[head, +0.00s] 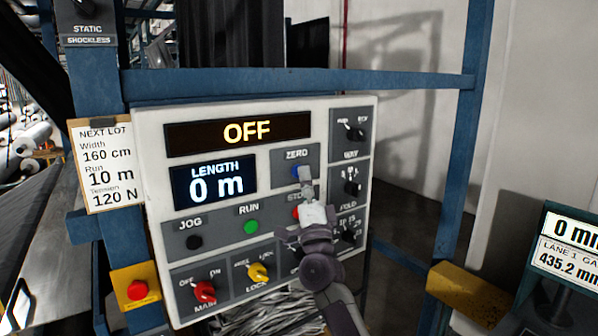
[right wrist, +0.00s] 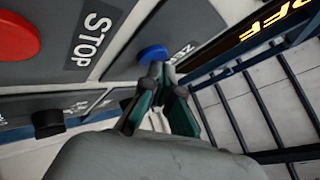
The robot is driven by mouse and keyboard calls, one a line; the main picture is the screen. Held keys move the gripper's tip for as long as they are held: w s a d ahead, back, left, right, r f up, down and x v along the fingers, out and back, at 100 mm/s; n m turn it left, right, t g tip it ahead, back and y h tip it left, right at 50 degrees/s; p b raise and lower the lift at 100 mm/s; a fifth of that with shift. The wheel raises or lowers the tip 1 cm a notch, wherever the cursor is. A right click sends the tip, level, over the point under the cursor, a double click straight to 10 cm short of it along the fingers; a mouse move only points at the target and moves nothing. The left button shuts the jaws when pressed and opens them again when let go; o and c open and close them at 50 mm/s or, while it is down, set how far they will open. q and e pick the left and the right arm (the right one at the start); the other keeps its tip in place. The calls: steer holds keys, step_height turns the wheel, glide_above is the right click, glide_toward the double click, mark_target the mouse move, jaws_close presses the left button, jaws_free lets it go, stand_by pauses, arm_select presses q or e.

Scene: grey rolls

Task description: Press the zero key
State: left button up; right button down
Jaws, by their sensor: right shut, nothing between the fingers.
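The blue zero key (head: 295,172) sits below the ZERO label on the upper right part of the white control panel (head: 150,180). My right gripper (head: 304,174) is shut and empty, with its fingertips at the key and covering part of it. In the right wrist view the fingertips (right wrist: 160,70) overlap the lower edge of the blue key (right wrist: 152,53). I cannot tell whether they touch it. The length display (head: 214,183) reads 0 m and the display above it (head: 240,133) reads OFF. My left gripper is out of view.
The red stop key (right wrist: 12,38) lies close to the zero key. A black jog key (head: 194,242), green run key (head: 251,226), red main knob (head: 204,291) and yellow lock knob (head: 258,272) are lower on the panel. Blue frame bars (head: 300,80) run behind it.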

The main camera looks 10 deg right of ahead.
steer(key=shift+s+d, duration=0.2)
steer(key=shift+s, duration=0.4)
steer(key=shift+p, duration=0.4)
steer(key=s, duration=0.1)
steer(key=s+d+p, duration=0.1)
steer(key=s, duration=0.1)
steer(key=s+p, duration=0.1)
steer(key=shift+s+d, duration=0.35)
steer(key=shift+d, duration=0.05)
steer(key=shift+f, duration=0.1)
